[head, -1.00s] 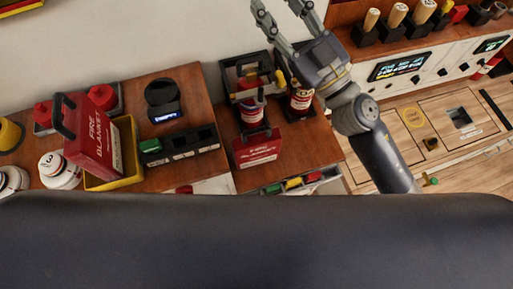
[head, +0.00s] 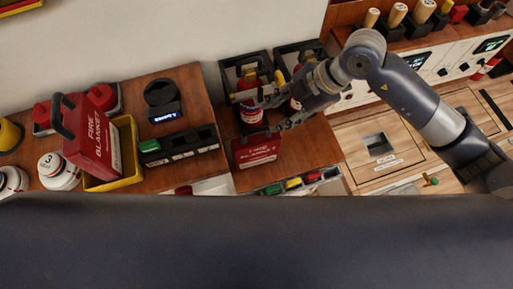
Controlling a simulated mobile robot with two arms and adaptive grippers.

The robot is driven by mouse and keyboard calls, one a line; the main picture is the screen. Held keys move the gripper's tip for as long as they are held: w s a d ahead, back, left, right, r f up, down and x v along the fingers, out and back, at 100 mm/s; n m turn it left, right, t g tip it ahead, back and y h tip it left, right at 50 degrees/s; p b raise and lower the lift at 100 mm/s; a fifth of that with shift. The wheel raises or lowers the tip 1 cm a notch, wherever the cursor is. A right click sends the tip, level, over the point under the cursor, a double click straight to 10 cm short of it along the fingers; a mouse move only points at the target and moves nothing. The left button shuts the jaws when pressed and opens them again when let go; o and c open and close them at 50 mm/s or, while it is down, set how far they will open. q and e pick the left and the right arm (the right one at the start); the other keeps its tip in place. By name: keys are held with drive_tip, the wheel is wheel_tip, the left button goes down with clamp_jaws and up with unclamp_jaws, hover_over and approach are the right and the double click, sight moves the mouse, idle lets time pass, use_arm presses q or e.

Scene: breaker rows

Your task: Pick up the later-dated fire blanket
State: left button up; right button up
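One red fire blanket case (head: 92,145) with white lettering and a dark handle stands tilted in a yellow bin (head: 128,150) at the left. A second red fire blanket case (head: 257,151) lies on the wooden counter in the middle, its lettering small. I cannot read a date on either. My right gripper (head: 254,114) comes in from the right, fingers spread and pointing left, just above the second case and in front of a red extinguisher. Nothing shows between its fingers, and I cannot tell if it touches the case. My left gripper is not in view.
Red extinguishers (head: 250,112) stand in dark holders behind the second case. A black device with a lit display (head: 164,113) and a dark tray (head: 180,145) are left of it. White round detectors (head: 59,170) sit at the far left. A bin of coloured items (head: 292,183) is in front.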

sight(258, 129)
drive_tip(key=x, duration=0.5)
drive_tip(key=shift+s+r+p, duration=0.1)
drive_tip(key=shift+s+p, duration=0.05)
drive_tip(key=shift+p, duration=0.25)
drive_tip(key=x, duration=0.4)
drive_tip(key=shift+s+a+p, duration=0.1)
drive_tip(key=shift+p, duration=0.3)
drive_tip(key=shift+c, duration=0.6)
clamp_jaws()
